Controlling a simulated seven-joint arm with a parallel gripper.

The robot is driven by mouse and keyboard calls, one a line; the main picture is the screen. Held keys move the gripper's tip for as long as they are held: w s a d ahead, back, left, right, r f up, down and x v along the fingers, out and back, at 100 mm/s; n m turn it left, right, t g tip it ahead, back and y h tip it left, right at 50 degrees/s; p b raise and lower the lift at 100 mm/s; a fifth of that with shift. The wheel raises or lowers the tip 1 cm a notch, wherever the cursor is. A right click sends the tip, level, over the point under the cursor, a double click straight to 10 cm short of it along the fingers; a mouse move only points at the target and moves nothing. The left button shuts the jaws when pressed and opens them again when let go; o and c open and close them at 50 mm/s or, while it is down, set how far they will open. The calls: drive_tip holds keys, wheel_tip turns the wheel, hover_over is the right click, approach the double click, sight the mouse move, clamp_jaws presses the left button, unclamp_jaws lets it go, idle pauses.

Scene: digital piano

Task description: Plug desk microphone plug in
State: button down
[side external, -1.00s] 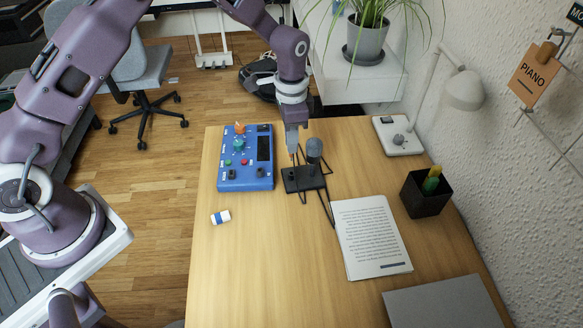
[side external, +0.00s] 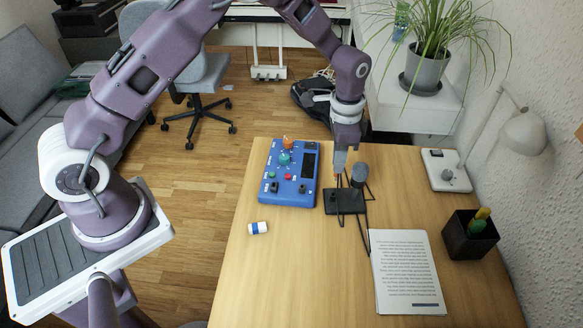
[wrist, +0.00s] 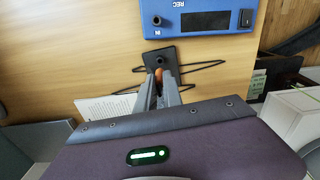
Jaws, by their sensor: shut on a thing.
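My gripper (side external: 340,163) points down just above the black base plate (side external: 345,201), beside the grey-headed microphone (side external: 360,172). In the wrist view my gripper (wrist: 160,82) is shut on a small orange-brown piece, apparently the desk microphone plug (wrist: 158,74), mostly hidden by the fingers. The black base plate (wrist: 151,54) there carries a round, dark socket-like part (wrist: 163,57), just beyond the fingertips. I cannot tell whether plug and plate touch. The blue device (side external: 290,172) stands left of the plate, with knobs, buttons and a screen.
Thin black legs or cables (side external: 367,237) spread from the plate. A small white-and-blue object (side external: 258,228) lies left, printed sheets (side external: 405,270) lie right. A black pen cup (side external: 469,236) and a lamp (side external: 447,172) stand farther right. The front middle of the desk (side external: 310,280) is clear.

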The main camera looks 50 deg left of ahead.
idle(0.4)
drive_tip(key=s+a+r+m, duration=0.1)
drive_tip(key=s+a+r, duration=0.2)
drive_tip(key=s+a, duration=0.2)
drive_tip(key=shift+s+a+r+m, duration=0.2)
drive_tip(key=shift+s+a+m, duration=0.15)
drive_tip(key=shift+a, duration=0.2)
drive_tip(key=shift+w+f, duration=0.1)
drive_tip(key=shift+f, duration=2.7)
drive_tip(key=shift+f, duration=1.55)
drive_tip(key=c, duration=1.4)
unclamp_jaws()
